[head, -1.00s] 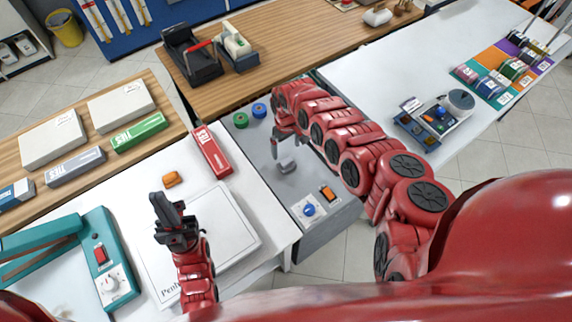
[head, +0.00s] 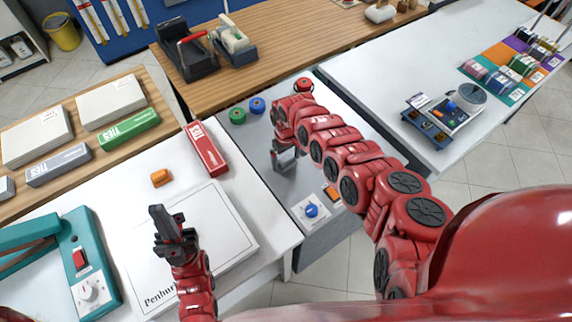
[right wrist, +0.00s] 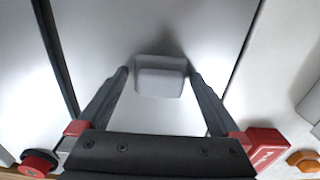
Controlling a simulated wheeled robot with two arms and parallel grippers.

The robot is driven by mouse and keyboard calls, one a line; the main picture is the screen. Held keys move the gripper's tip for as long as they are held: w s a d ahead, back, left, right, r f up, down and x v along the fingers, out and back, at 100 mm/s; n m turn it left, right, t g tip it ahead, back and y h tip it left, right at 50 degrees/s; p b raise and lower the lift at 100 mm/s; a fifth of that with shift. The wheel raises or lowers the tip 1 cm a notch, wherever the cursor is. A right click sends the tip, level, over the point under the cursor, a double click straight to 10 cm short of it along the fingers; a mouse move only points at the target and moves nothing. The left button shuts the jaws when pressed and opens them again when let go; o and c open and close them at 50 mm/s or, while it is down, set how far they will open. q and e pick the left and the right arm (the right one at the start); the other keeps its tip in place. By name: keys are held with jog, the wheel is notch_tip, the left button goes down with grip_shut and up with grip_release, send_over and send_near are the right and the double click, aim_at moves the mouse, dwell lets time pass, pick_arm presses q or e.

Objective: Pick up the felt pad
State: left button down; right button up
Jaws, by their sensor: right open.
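The felt pad (right wrist: 160,76) is a small light grey block on the grey panel (right wrist: 155,118). In the right wrist view it lies ahead of and between the two spread fingers of my right gripper (right wrist: 160,84), with gaps on both sides. In the head view my right gripper (head: 285,158) points down low over the grey panel, and the pad is hard to make out there. My left gripper (head: 172,232) is above the white box (head: 222,222). Its jaw gap is not clear from this angle.
The grey panel also carries a green button (head: 237,116), a blue button (head: 257,105), a red button (head: 303,84) and a blue knob (head: 311,210). A red box (head: 206,148) lies left of it, beside an orange block (head: 160,177). A teal device (head: 88,262) stands at lower left.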

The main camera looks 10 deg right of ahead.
aim_at(287, 157)
jog(key=shift+r, duration=0.15)
jog(key=shift+c, duration=0.9)
jog(key=c, duration=1)
jog(key=shift+r, duration=0.1)
jog(key=shift+w+r, duration=0.1)
jog(key=shift+r, duration=0.4)
jog(key=shift+d+r, duration=0.2)
jog(key=shift+r, duration=0.95)
jog(key=s+a, duration=0.1)
jog(key=s, duration=0.1)
jog(key=s+a, duration=0.2)
jog(key=s+a+r, duration=0.1)
jog(key=s, duration=0.1)
jog(key=shift+s+a, duration=0.25)
jog(key=shift+s, duration=0.15)
jog(key=s+a+p, duration=0.1)
jog(key=s, duration=0.1)
jog(key=s+a+p, duration=0.1)
jog(key=s+p, duration=0.1)
jog(key=s+a+p, duration=0.2)
jog(key=shift+a+r, duration=0.1)
jog(key=shift+r, duration=0.3)
jog(key=shift+s+a+f+p, duration=0.15)
jog(key=shift+s+a+p, duration=0.1)
jog(key=shift+s+p, duration=0.15)
